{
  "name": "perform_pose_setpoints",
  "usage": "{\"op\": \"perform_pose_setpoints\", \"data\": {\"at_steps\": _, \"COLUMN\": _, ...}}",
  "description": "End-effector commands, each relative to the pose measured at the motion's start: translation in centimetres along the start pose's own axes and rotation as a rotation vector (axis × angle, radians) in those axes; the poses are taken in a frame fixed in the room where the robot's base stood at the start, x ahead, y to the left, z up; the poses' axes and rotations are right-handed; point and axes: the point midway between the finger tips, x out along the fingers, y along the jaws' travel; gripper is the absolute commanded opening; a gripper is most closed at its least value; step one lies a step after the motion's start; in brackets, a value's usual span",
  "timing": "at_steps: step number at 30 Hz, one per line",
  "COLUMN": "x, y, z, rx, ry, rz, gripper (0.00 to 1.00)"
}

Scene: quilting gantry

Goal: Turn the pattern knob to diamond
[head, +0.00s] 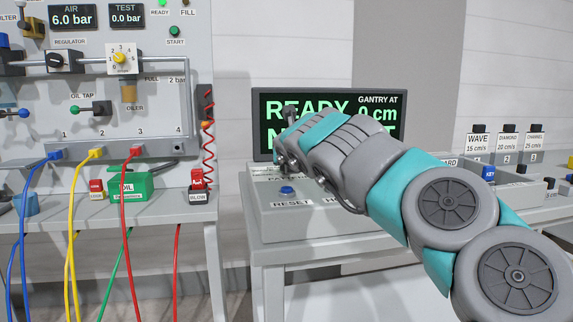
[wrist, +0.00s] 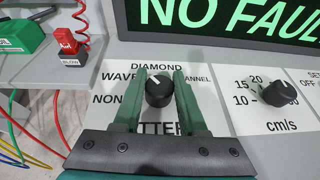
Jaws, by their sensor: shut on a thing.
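The pattern knob (wrist: 158,92) is a round black dial on a white plate, with DIAMOND above it, WAVE to its left, CHANNEL to its right and NONE lower left. Its pale mark seems to point up and a little left, but I cannot tell exactly which word it meets. My gripper (wrist: 159,76) has its two green fingers on either side of the knob, shut on it. In the head view my gripper (head: 287,163) is over the control box, and my arm hides the knob there.
The speed knob (wrist: 274,93), marked in cm/s, is to the right. A display (head: 262,128) reading READY stands behind the box. A blue RESET button (head: 287,190) is at the front. A red BLOW valve (wrist: 67,42) and hoses are on the left.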

Motion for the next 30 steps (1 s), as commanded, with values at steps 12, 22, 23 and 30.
{"op": "perform_pose_setpoints", "data": {"at_steps": 12, "x": 0.18, "y": 0.32, "z": -0.2, "rx": 0.118, "ry": -0.002, "rz": -0.295, "gripper": 0.0}}
{"op": "perform_pose_setpoints", "data": {"at_steps": 22, "x": 0.06, "y": 0.21, "z": 0.04, "rx": 0.201, "ry": -0.001, "rz": -0.488, "gripper": 0.0}}
{"op": "perform_pose_setpoints", "data": {"at_steps": 23, "x": 0.06, "y": 0.22, "z": 0.05, "rx": 0.206, "ry": -0.001, "rz": -0.5, "gripper": 0.0}}
{"op": "perform_pose_setpoints", "data": {"at_steps": 30, "x": 0.02, "y": 0.09, "z": 0.06, "rx": 0.243, "ry": -0.001, "rz": -0.588, "gripper": 0.0}}
